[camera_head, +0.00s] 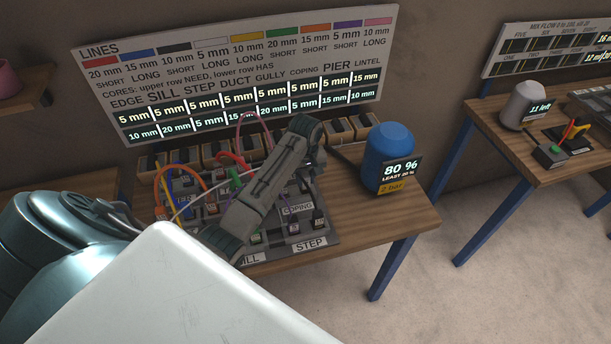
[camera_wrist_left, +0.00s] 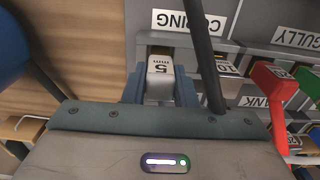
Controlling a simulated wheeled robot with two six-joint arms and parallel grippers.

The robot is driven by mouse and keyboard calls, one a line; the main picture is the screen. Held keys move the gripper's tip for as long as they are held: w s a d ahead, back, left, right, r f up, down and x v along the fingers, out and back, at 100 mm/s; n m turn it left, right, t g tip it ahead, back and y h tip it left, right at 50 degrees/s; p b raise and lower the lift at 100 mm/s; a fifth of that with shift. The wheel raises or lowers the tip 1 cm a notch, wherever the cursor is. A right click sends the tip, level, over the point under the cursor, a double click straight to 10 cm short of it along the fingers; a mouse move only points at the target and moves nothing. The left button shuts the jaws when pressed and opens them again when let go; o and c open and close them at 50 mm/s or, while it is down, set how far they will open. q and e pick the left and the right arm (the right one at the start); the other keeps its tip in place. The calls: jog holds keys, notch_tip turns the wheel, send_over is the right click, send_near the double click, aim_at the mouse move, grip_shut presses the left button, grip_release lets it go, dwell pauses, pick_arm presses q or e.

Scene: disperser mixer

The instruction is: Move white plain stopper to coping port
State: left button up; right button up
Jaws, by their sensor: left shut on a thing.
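In the left wrist view, my left gripper (camera_wrist_left: 160,88) is shut on a white plain stopper (camera_wrist_left: 160,70) marked "5 mm". The stopper is beside the upside-down COPING label (camera_wrist_left: 190,22), over or at the port area there. I cannot tell whether it is seated or held above. In the head view the COPING label (camera_head: 297,209) shows on the grey port panel (camera_head: 325,236). My grey left wrist crosses above the panel and hides part of it, and the stopper cannot be made out there. My right gripper is not in view.
Coloured hoses curve over the panel; a red connector (camera_wrist_left: 270,90) and a dark hose (camera_wrist_left: 203,50) are close to the stopper. A blue tank (camera_head: 388,155) reading 80 % stands on the bench at right.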

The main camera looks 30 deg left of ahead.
pick_arm(q)
jog(key=shift+f, duration=0.55)
jog(key=o, duration=1.1)
jog(key=shift+c, duration=0.2)
notch_tip(320, 180, up, 5)
jog(key=shift+r+b, duration=0.1)
jog(key=shift+b, duration=1.1)
notch_tip(320, 180, up, 5)
jog(key=shift+f+p, duration=0.15)
jog(key=shift+p, duration=0.9)
jog(key=shift+r+p, duration=0.35)
jog(key=shift+r, duration=0.05)
